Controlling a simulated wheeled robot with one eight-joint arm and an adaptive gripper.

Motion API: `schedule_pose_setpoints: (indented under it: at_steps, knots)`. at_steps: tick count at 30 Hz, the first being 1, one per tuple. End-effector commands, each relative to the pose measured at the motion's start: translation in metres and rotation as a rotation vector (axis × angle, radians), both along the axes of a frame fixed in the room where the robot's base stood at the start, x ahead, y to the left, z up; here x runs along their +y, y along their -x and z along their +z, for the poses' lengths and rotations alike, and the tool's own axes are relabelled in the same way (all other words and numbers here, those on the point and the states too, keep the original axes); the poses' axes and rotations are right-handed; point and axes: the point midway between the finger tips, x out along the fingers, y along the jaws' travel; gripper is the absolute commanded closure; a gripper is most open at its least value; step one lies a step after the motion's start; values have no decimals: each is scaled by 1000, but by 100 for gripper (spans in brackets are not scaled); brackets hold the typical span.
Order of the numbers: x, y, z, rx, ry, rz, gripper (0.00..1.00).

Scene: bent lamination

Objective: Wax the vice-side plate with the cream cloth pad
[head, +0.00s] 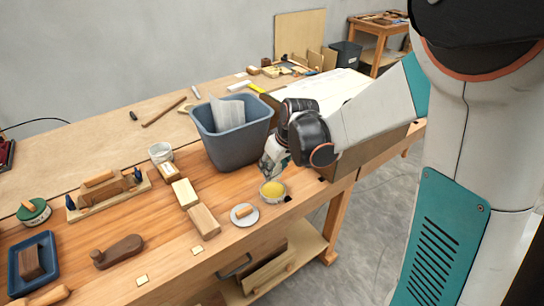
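My gripper (274,160) points down over the bench, just above and behind a round tin of yellow wax-like stuff (272,191). I cannot tell whether its fingers are open or shut, or whether they hold anything. I cannot make out the cream cloth pad for sure. A small round pale dish (244,214) with a short wooden piece on it stands left of the tin. Two pale wooden blocks (203,221) lie further left. Which thing is the vice-side plate I cannot tell.
A grey-blue bin (233,139) stands just left of my gripper. A board with blue clamps (107,193), a brown wooden tool (118,251), a blue tray (32,262) and a green-topped tin (34,212) stand left. Bare bench (172,238) lies between them.

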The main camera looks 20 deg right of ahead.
Motion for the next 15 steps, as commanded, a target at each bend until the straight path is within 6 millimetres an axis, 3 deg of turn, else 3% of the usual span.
schedule_pose_setpoints:
  at_steps: [15]
  knots:
    - [0, 0, -40, 0, 0, 0, 83]
